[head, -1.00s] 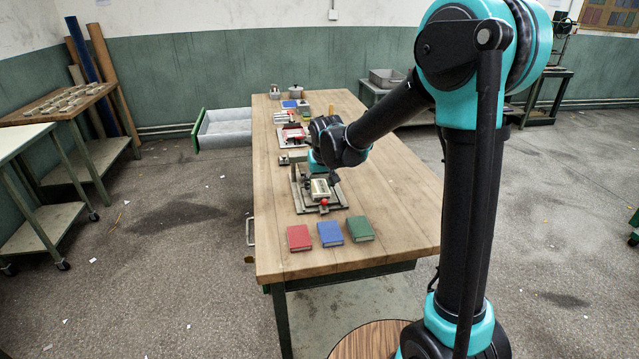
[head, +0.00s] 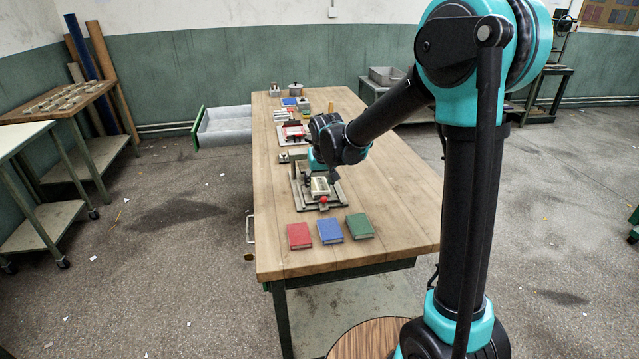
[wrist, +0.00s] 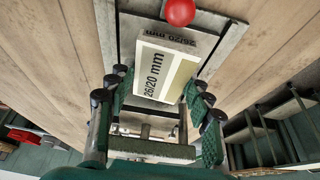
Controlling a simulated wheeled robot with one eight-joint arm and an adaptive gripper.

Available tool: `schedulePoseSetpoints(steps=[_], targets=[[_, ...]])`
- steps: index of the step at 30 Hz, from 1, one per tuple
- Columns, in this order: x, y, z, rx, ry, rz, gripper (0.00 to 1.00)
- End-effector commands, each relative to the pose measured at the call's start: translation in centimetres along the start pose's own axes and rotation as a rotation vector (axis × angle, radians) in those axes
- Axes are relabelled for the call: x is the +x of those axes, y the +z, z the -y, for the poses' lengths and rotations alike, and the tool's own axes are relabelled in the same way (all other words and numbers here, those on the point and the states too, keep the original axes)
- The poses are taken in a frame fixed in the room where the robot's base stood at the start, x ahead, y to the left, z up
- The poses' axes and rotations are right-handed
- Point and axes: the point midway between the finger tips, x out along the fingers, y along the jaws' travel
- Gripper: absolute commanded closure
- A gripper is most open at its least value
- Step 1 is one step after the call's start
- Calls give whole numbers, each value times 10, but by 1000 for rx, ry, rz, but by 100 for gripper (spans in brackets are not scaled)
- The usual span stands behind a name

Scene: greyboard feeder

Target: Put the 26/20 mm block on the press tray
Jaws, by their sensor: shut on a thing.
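The 26/20 mm block (wrist: 165,70) is a cream and white box with its size printed on the top and end. In the wrist view it lies between the green-padded fingers of my gripper (wrist: 158,92), which is shut on its near end. In the head view the block (head: 320,186) is over the grey metal press tray (head: 335,200), close behind a red ball knob (head: 323,200). The knob also shows beyond the block in the wrist view (wrist: 180,11). I cannot tell whether the block touches the tray. My arm hides part of the press.
Red (head: 299,236), blue (head: 330,231) and green (head: 360,226) book-like blocks lie near the table's front edge. Another fixture (head: 292,132) and several small items stand farther back. An open drawer (head: 224,126) juts out at the left. The table's right side is clear.

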Motion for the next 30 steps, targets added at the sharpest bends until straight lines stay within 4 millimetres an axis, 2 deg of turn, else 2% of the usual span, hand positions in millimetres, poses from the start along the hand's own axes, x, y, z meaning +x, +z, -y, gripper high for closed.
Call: schedulePoseSetpoints(steps=[30], targets=[[6, 2, 0, 0, 0, 0, 80]])
